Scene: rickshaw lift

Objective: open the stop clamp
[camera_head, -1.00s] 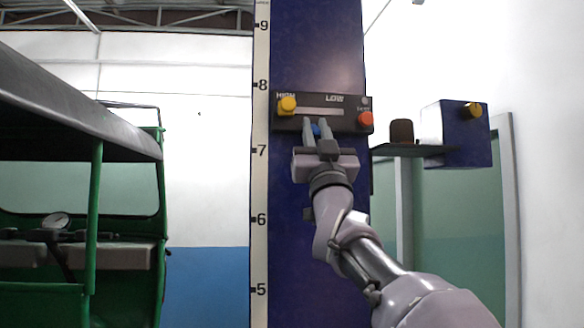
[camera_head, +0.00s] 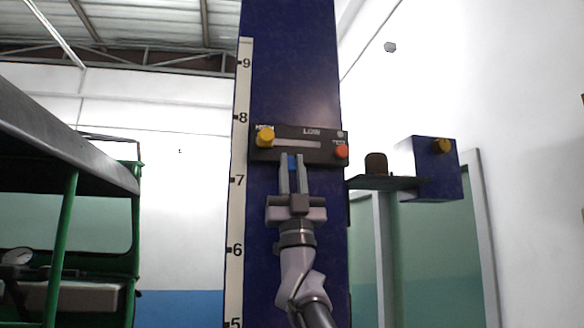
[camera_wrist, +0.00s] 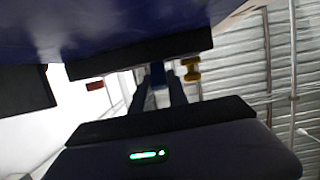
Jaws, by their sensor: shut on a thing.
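A black panel (camera_head: 320,146) marked HIGH, LOW and TEST is mounted across the blue column (camera_head: 291,70). It carries a yellow knob (camera_head: 265,137) on the left and an orange knob (camera_head: 341,152) on the right. A small blue tab (camera_head: 291,161) sits at the panel's lower edge. My gripper (camera_head: 292,172) points up at the panel with its fingers on both sides of the blue tab, shut on it. In the wrist view the blue tab (camera_wrist: 158,72) shows between the finger ends. I cannot tell which part is the stop clamp.
A numbered scale (camera_head: 237,200) runs up the column's left edge; the panel is between 7 and 8. A dark shelf (camera_head: 385,182) with a brown object (camera_head: 376,163) and a blue box (camera_head: 432,168) stand at right. A green rickshaw (camera_head: 60,250) is at left.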

